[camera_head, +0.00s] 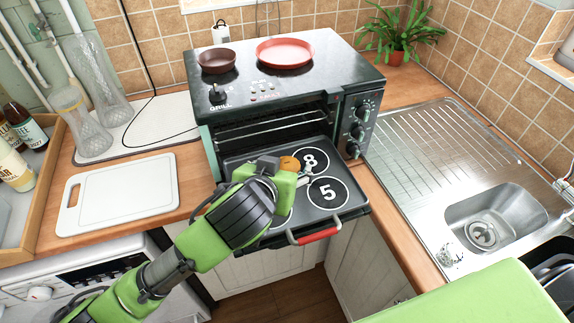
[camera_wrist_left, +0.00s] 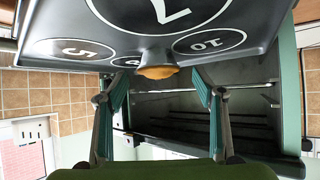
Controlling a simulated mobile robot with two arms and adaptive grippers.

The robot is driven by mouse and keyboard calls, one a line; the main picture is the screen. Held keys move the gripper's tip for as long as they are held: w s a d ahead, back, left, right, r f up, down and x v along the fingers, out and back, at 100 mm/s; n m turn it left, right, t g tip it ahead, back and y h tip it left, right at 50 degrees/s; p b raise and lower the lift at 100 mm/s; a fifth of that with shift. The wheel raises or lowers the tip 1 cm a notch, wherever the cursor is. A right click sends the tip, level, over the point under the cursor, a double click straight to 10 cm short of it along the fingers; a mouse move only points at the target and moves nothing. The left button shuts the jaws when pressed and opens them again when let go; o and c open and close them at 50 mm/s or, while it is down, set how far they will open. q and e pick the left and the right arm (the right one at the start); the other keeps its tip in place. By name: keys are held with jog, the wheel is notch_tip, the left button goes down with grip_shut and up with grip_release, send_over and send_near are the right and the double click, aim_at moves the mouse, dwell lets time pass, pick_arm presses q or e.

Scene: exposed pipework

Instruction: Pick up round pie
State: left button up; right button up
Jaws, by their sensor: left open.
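The round pie (camera_head: 290,163) is a small golden-brown item at the back of the dark tray (camera_head: 262,150), partly hidden by my left arm. In the left wrist view, which looks upside down, the pie (camera_wrist_left: 158,72) shows at the tray's edge, centred ahead of the fingers. My left gripper (camera_head: 304,174) is over the tray, close to the pie. Its two fingers (camera_wrist_left: 158,100) are spread apart with nothing between them. My right gripper is not in view.
The tray extends from the open grill oven (camera_head: 290,95) and carries numbered circles. A red handle (camera_head: 318,235) is at its front. A red pan (camera_head: 284,53) and brown bowl (camera_head: 216,61) stand on top. A white board (camera_head: 120,192) lies left; a sink (camera_head: 495,215) is right.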

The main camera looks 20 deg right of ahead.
aim_at(286, 166)
pick_arm(q)
jog(key=shift+x, duration=1.85)
jog(key=shift+s, duration=0.2)
jog(key=c, duration=1.2)
jog(key=shift+r, duration=0.1)
jog(key=shift+c, duration=0.2)
